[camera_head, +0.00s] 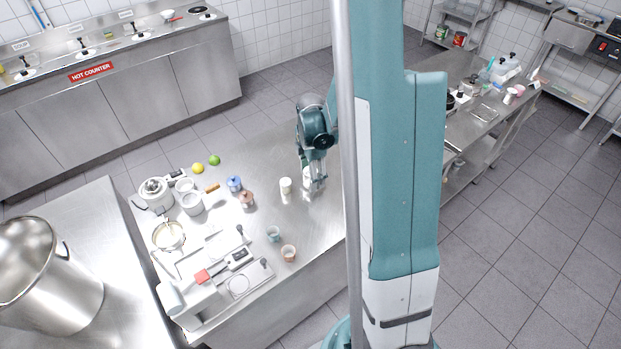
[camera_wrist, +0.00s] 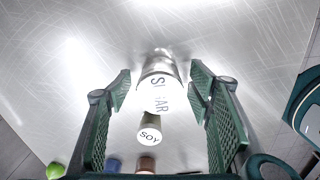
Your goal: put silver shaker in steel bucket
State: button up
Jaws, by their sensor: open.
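My gripper (camera_head: 316,182) points down over the right part of the steel table. In the wrist view its fingers (camera_wrist: 160,86) are spread wide. A silver shaker with a white lettered face (camera_wrist: 157,93) stands between them, with gaps visible on both sides. In the head view the gripper mostly hides it. A large steel bucket-like vessel (camera_head: 60,297) with a side handle stands on the left counter. Smaller light pots (camera_head: 191,204) stand on the table; I cannot tell for sure which vessel is the steel bucket.
A white container marked SOY (camera_wrist: 149,134) stands close to the shaker, also seen in the head view (camera_head: 285,186). Blue (camera_head: 234,183) and brown (camera_head: 246,199) items, small cups (camera_head: 288,253) and a scale (camera_head: 238,285) lie leftward.

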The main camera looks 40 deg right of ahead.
jog(key=c, duration=1.1)
jog(key=shift+r, duration=0.15)
jog(key=shift+r, duration=4.9)
